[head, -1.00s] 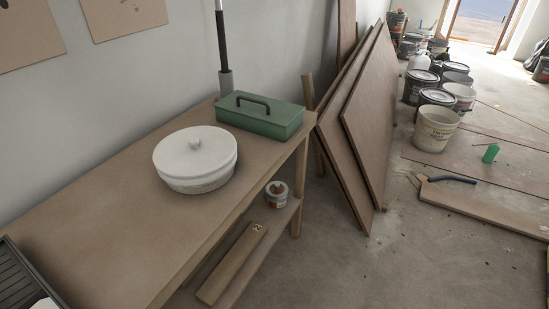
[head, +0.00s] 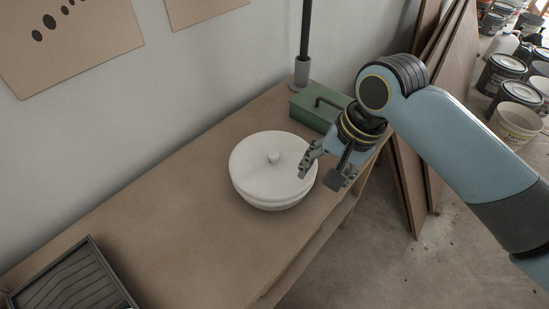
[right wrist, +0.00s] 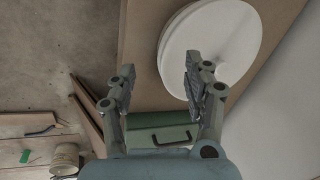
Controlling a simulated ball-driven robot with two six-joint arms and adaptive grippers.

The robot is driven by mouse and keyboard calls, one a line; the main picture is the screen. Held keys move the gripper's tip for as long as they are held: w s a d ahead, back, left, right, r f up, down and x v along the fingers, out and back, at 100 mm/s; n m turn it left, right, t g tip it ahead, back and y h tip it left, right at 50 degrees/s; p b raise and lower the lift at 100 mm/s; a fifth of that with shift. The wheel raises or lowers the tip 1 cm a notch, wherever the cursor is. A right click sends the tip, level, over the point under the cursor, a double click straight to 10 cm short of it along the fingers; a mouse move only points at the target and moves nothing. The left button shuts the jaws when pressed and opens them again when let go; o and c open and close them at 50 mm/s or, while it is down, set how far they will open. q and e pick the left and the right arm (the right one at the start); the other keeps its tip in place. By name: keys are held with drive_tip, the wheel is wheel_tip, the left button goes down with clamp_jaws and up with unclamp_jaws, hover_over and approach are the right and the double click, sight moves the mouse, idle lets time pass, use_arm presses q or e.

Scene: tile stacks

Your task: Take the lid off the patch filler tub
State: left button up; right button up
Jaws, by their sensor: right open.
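The patch filler tub (head: 270,202) is a round white tub on the wooden workbench in the head view. Its white lid (head: 262,166) with a small round knob (head: 273,156) sits on top. In the right wrist view the lid (right wrist: 235,45) fills the upper right. My right gripper (head: 322,172) is open and empty, at the tub's right side and partly in front of the lid's right edge. In the right wrist view its two fingers (right wrist: 158,82) stand apart, one overlapping the lid; I cannot tell if they touch. My left gripper is out of view.
A green toolbox (head: 313,110) stands behind the tub, partly hidden by my right arm. A black paint tray (head: 85,275) lies at the bench's near left. Brown boards (head: 409,190) lean at the right. The bench (head: 150,205) between tray and tub is clear.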

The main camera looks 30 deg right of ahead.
sight(273, 154)
drive_tip(key=w+r+m+y, duration=0.2)
drive_tip(key=w+r+m, duration=0.2)
drive_tip(key=w+m, duration=0.75)
drive_tip(key=f, duration=0.1)
drive_tip(key=f+m, duration=0.1)
drive_tip(key=f, duration=0.1)
drive_tip(key=shift+w+a+f+m+y, duration=0.1)
drive_tip(key=shift+a+f+m+y, duration=0.15)
drive_tip(key=shift+a+f+y, duration=0.1)
drive_tip(key=b+x, duration=0.1)
drive_tip(key=x, duration=0.5)
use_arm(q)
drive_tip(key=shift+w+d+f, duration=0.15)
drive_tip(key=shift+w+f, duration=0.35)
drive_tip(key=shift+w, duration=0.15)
use_arm(e)
clamp_jaws()
